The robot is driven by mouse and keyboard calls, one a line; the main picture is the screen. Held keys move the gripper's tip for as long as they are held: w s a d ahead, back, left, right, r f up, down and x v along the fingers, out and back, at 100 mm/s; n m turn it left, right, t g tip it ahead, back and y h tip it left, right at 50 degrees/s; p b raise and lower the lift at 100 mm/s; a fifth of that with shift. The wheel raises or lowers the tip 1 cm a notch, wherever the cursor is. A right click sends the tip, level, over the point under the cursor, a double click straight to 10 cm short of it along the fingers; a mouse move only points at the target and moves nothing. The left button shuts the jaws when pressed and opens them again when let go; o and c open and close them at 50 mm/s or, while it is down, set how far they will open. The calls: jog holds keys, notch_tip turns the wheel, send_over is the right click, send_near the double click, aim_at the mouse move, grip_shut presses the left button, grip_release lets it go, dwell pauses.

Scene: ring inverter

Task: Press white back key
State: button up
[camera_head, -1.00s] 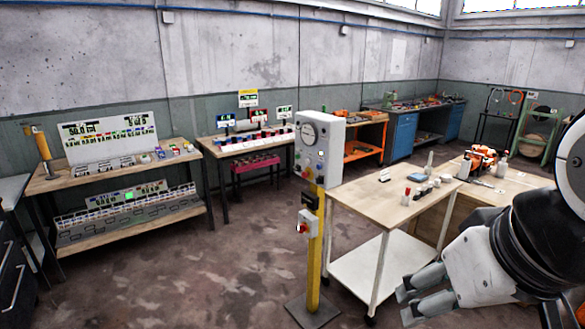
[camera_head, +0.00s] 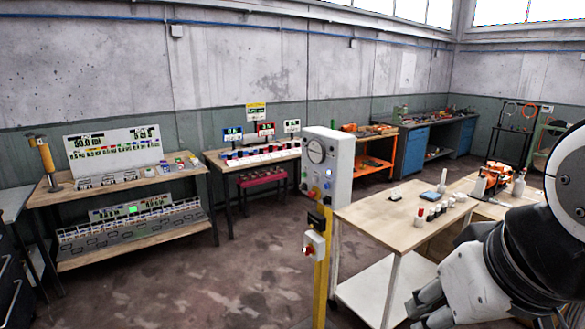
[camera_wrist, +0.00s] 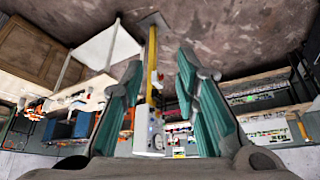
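A pale grey control box (camera_head: 328,160) with a round dial and small lamps or buttons stands on a yellow post (camera_head: 321,270) in the middle of the head view. A smaller box with a red button (camera_head: 309,249) is fixed lower on the post. I cannot tell which part is the white back key; the details are too small. My gripper (camera_head: 427,308) is at the lower right, apart from the post. In the wrist view my gripper (camera_wrist: 162,70) has its two fingers spread with nothing between them; the control box (camera_wrist: 145,130) shows upside down beyond them.
A wooden-topped table (camera_head: 380,222) with small items stands right of the post, close to my arm. Shelves with bins and a display board (camera_head: 113,148) stand at the left. Another bench (camera_head: 255,157) is behind the post. The floor (camera_head: 200,290) left of the post is clear.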

grip_shut()
dwell(1.0)
